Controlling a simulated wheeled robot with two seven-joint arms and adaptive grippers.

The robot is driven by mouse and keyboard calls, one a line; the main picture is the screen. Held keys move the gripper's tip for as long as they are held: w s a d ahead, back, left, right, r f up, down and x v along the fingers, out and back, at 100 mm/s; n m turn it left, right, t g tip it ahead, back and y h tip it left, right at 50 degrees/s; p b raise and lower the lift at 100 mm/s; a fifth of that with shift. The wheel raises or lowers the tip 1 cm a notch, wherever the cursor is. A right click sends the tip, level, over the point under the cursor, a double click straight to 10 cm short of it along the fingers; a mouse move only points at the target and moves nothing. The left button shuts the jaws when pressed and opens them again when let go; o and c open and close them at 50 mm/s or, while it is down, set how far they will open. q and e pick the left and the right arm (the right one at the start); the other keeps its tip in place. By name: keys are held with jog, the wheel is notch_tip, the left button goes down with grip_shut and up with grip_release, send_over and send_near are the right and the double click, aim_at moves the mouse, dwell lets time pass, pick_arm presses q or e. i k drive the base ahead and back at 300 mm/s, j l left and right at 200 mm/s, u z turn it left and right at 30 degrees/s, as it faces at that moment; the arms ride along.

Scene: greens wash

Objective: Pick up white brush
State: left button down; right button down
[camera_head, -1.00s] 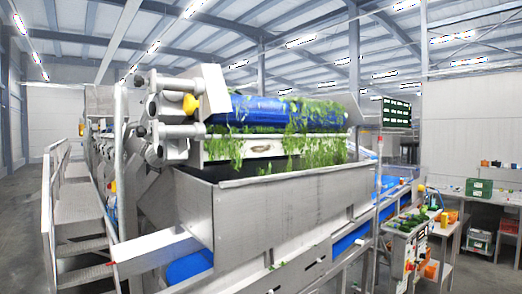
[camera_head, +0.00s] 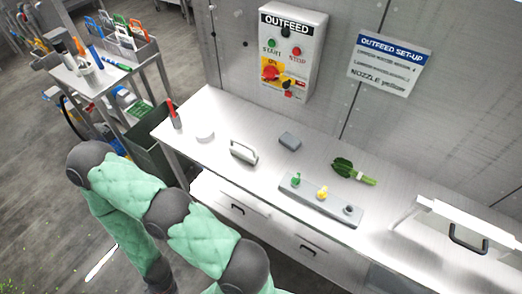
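A white block-shaped object with a raised handle (camera_head: 244,152), which looks like a hand brush, rests on the metal worktop (camera_head: 215,170), left of its middle. Its underside is hidden. A long, thin white object (camera_head: 101,263) lies on the floor at lower left; I cannot tell what it is. An arm of mine in a green padded sleeve bends across the lower left, in front of the worktop. Its gripper is out of the picture, and my other gripper does not show either.
The worktop also holds a red-topped tool (camera_head: 174,114), a white disc (camera_head: 205,136), a grey block (camera_head: 290,141), green leaves (camera_head: 345,168) and a fittings bar (camera_head: 320,200). An outfeed control box (camera_head: 291,55) hangs above. A tool cart (camera_head: 105,75) stands at upper left.

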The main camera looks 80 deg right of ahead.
aim_at(246, 152)
jog(key=z, duration=2.65)
